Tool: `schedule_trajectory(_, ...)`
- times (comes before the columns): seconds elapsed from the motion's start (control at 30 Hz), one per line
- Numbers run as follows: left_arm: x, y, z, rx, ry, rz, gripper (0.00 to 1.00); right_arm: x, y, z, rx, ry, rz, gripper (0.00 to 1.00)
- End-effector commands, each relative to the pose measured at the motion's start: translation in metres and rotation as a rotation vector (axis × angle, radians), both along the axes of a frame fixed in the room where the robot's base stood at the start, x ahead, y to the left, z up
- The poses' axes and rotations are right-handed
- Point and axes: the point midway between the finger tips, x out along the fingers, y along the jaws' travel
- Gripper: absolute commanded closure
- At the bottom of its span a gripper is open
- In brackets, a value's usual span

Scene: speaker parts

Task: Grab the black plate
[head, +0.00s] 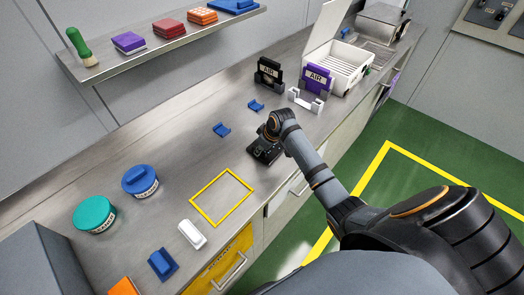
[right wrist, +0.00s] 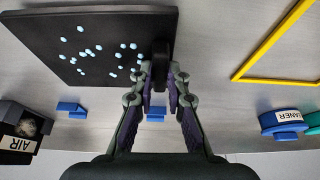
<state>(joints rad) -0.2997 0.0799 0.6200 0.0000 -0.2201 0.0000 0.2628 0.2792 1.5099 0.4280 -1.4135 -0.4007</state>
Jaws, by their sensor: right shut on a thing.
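The black plate (right wrist: 110,28) fills the upper left of the right wrist view. It is flat and dark, with several light blue dots on its face and a black grip piece (right wrist: 163,48) at its right edge. My right gripper (right wrist: 160,75) is shut on that grip piece. In the head view my right gripper (head: 266,148) is low over the counter, to the upper right of the yellow outline; the plate there is mostly hidden by the gripper and hard to tell apart from it. My left gripper is not in view.
A yellow square outline (head: 192,204) marks the counter. Small blue brackets (head: 221,130) lie near the gripper. Black (head: 268,73) and purple (head: 315,79) AIR parts stand behind it. A blue-lidded tub (head: 139,181) and a white block (head: 192,234) stand at the lower left.

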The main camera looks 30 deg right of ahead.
Motion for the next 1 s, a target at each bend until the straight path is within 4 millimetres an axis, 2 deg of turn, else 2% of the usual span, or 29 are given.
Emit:
schedule_trajectory(0.1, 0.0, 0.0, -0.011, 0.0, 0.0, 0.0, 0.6, 0.002, -0.001, 0.019, -0.003, -0.009, 0.002, 1.0)
schedule_trajectory(0.33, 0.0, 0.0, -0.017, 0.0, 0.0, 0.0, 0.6, -0.036, -0.042, 0.082, -0.017, -0.005, 0.003, 1.0)
schedule_trajectory(0.43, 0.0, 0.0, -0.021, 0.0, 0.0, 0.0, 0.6, -0.055, -0.06, 0.09, -0.014, 0.004, 0.003, 1.0)
schedule_trajectory(0.6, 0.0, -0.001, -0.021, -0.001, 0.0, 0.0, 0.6, -0.076, -0.083, 0.105, -0.014, 0.003, 0.003, 1.0)
schedule_trajectory(0.8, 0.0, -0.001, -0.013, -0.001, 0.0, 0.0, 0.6, -0.09, -0.097, 0.116, -0.009, 0.003, 0.001, 1.0)
schedule_trajectory(1.0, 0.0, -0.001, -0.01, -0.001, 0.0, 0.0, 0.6, -0.094, -0.101, 0.12, -0.003, 0.0, 0.001, 1.0)
